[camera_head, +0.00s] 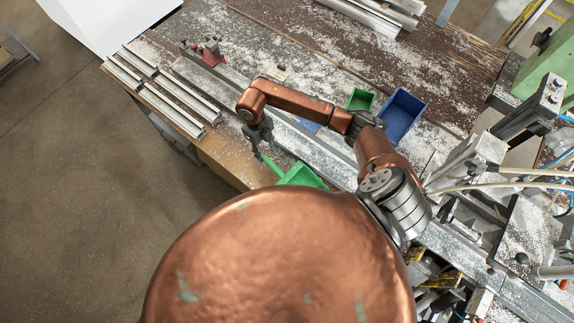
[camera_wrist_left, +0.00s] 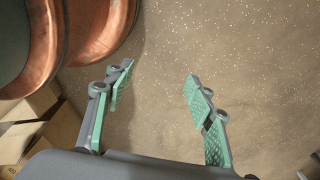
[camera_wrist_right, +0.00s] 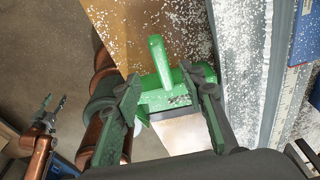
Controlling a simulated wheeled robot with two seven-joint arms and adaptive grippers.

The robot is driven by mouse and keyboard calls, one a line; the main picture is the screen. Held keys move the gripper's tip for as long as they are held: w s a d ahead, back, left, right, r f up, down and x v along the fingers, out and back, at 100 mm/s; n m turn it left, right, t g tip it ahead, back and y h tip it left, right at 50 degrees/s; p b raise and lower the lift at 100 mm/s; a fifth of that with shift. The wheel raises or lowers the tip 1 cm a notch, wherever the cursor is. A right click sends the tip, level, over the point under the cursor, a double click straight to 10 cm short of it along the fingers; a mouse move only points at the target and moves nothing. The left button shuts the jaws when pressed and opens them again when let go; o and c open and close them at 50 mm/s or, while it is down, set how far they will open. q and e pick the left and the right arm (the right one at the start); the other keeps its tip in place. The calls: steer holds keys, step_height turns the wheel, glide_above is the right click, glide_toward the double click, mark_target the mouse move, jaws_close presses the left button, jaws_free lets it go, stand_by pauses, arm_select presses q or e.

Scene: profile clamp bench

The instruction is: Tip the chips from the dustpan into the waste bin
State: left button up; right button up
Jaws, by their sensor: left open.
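The green dustpan (camera_head: 304,177) lies at the near edge of the bench, its handle (camera_head: 271,166) pointing up and left. My right gripper (camera_head: 262,147) is at the handle's end. In the right wrist view the handle (camera_wrist_right: 160,62) shows between the spread fingers (camera_wrist_right: 163,82), with a gap on both sides. A pale patch shows below the dustpan's green edge there; I cannot tell whether it is chips. My left gripper (camera_wrist_left: 160,85) is open and empty over the floor; it also shows in the right wrist view (camera_wrist_right: 53,104). I cannot make out the waste bin.
White chips cover much of the bench (camera_head: 300,75). A green box (camera_head: 360,98) and a blue box (camera_head: 403,115) stand on it. Metal profiles (camera_head: 165,95) lie at the left, beside a red clamp (camera_head: 207,52). Machinery (camera_head: 535,105) stands right. The floor at left is clear.

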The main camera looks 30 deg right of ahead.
mark_target(271, 163)
steer(key=shift+s+d+r, duration=0.15)
steer(key=shift+s+r, duration=0.05)
steer(key=shift+s, duration=0.45)
steer(key=shift+w+f, duration=0.6)
steer(key=shift+f, duration=0.1)
steer(key=shift+s+f+b, duration=0.3)
steer(key=shift+f+b, duration=0.2)
steer(key=shift+f, duration=0.1)
steer(key=shift+s+f+b, duration=0.3)
steer(key=shift+f+b, duration=0.2)
steer(key=shift+f, duration=0.05)
step_height(271, 163, down, 5)
steer(key=b, duration=0.3)
steer(key=shift+s+d+r, duration=0.15)
steer(key=shift+s+f+b, duration=0.1)
steer(key=shift+f+b, duration=0.2)
steer(key=shift+f, duration=0.15)
arm_select(q)
steer(key=f, duration=0.2)
steer(key=s+f, duration=0.1)
steer(key=f, duration=0.2)
steer(key=shift+s+f, duration=0.25)
steer(key=shift+f, duration=0.05)
steer(key=shift+w, duration=0.1)
steer(key=shift+w, duration=0.1)
arm_select(e)
steer(key=shift+c, duration=0.5)
